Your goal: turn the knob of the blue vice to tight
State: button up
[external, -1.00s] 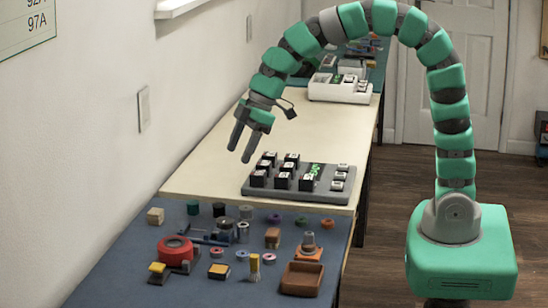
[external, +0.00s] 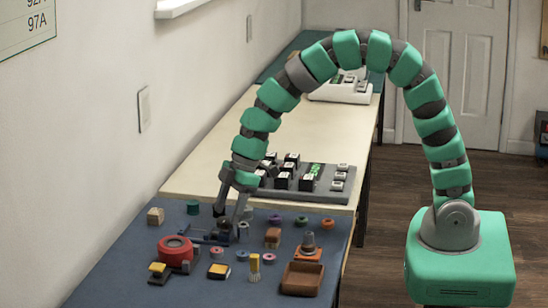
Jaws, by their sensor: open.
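The blue vice (external: 200,239) is a small, low blue and dark object on the blue mat, behind and right of the red roll. It is partly hidden by my gripper, and its knob is too small to make out. My gripper (external: 228,219) points down over the back of the mat, just right of the visible blue part. Its two fingers are apart, with dark parts showing between and below them. I cannot tell whether the fingers touch any part of the vice.
Small parts crowd the blue mat (external: 120,297): a red roll (external: 175,247), a cream block (external: 155,216), a green cylinder (external: 193,207), a yellow brush (external: 254,266) and a brown tray (external: 302,279). A grey board with black blocks (external: 338,197) lies behind. Bare mat shows at front.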

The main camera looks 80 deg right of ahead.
jog(key=shift+x, duration=1)
jog(key=c, duration=1)
jog(key=shift+o, duration=0.2)
